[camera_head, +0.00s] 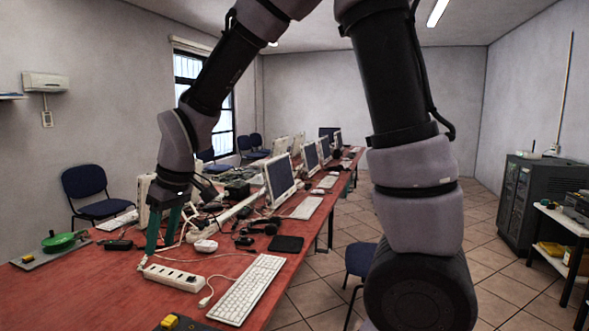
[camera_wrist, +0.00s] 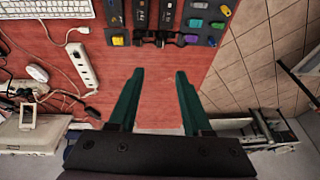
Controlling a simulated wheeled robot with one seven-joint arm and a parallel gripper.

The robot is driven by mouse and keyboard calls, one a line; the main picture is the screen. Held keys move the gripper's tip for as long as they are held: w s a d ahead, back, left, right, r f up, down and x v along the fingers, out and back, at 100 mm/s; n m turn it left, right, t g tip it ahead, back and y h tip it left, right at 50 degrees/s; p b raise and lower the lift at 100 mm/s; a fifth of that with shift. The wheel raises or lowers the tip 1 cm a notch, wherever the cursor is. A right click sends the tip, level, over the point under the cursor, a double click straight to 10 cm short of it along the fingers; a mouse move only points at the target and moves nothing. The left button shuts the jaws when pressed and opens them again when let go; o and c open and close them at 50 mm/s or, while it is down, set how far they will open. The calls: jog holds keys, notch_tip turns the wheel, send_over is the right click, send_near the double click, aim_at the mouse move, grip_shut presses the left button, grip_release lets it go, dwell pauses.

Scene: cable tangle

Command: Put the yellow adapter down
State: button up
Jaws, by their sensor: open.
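A yellow block also shows at the bottom edge of the head view (camera_head: 170,321). My gripper (camera_head: 160,247) points down over the red table, left of the white power strip (camera_head: 175,278). In the wrist view its green fingers (camera_wrist: 160,74) are apart with nothing between them. The yellow block is beyond the left fingertip and apart from it.
The panel holds several coloured pieces, including a blue one (camera_wrist: 211,41). Cables, a keyboard (camera_head: 248,290) and monitors crowd the table (camera_head: 100,300). Bare red tabletop shows below the panel.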

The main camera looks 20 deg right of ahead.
jog(key=d+r+m+t, duration=0.2)
jog(key=d+r+m, duration=0.3)
jog(key=d, duration=0.5)
jog(key=d+r+m+t, duration=0.1)
jog(key=d+r+m, duration=0.2)
jog(key=d+r, duration=0.6)
jog(key=s+d+r+m+t, duration=0.1)
jog(key=s+d+m, duration=0.2)
jog(key=d, duration=0.3)
jog(key=s+d+r+m+t+h, duration=0.1)
jog(key=s+d+r+m, duration=0.1)
jog(key=d, duration=0.4)
jog(key=shift+s+m+t, duration=0.3)
jog(key=shift+s+m, duration=0.4)
jog(key=shift+s, duration=0.35)
